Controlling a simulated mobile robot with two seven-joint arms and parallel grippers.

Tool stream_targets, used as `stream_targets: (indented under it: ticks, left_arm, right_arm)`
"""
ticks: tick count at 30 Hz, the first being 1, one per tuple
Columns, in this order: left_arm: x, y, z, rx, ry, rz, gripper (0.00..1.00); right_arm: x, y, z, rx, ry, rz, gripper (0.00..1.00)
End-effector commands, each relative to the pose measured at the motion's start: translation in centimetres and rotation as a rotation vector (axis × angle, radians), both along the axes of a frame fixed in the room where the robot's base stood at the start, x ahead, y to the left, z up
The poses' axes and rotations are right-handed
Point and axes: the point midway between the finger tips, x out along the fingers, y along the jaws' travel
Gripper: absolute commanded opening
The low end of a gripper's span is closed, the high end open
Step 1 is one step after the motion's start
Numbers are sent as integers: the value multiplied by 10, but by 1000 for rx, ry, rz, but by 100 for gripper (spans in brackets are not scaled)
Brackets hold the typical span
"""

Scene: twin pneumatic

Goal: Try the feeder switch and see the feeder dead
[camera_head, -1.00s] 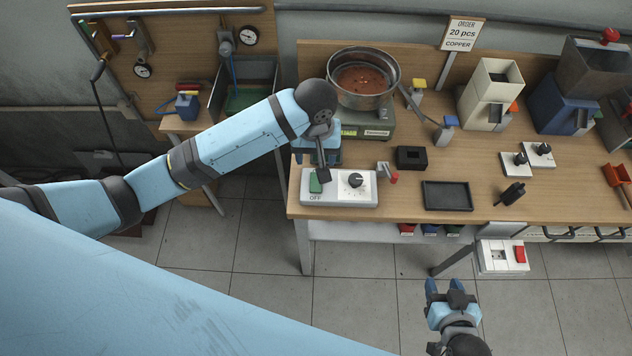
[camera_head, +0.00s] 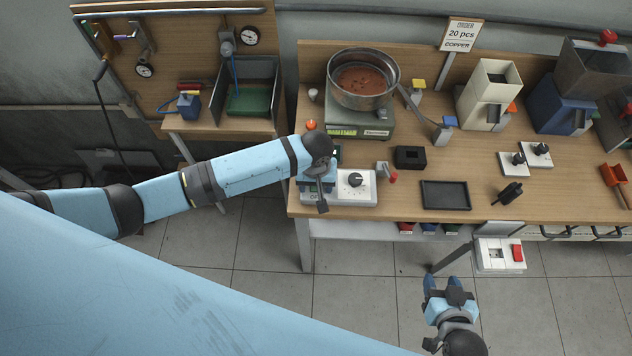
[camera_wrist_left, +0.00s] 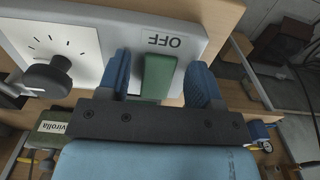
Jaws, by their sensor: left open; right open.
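The control box (camera_head: 352,198) sits at the bench's front left edge, with a round black dial. Its green feeder switch (camera_wrist_left: 158,76) shows in the left wrist view beside the word OFF. My left gripper (camera_wrist_left: 159,62) is open, with one blue finger on each side of the switch; contact is unclear. In the head view my left gripper (camera_head: 316,187) covers the switch end of the box. The feeder, a round metal bowl (camera_head: 363,85) with copper-coloured pieces, stands behind on a base with a lit green display (camera_head: 345,131). My right gripper (camera_head: 449,290) is open and empty before the bench.
A black tray (camera_head: 446,196), a black square block (camera_head: 410,157) and a small red-tipped lever (camera_head: 388,173) are right of the box. A white box with a red switch (camera_head: 499,255) hangs below the bench edge. An orange-red knob or lamp (camera_head: 311,125) stands behind my left gripper.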

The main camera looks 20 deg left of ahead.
Motion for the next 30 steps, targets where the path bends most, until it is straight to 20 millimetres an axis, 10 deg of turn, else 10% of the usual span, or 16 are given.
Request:
stream_targets:
  ticks: [6, 12, 30]
  left_arm:
    - [0, 0, 0, 0, 0, 0, 57]
    - [0, 0, 0, 0, 1, 0, 11]
    - [8, 2, 5, -111, 386, 1, 10]
  right_arm:
    - [0, -1, -2, -4, 2, 2, 48]
    - [0, -1, -1, -5, 1, 4, 48]
    - [-1, 0, 1, -3, -2, 7, 48]
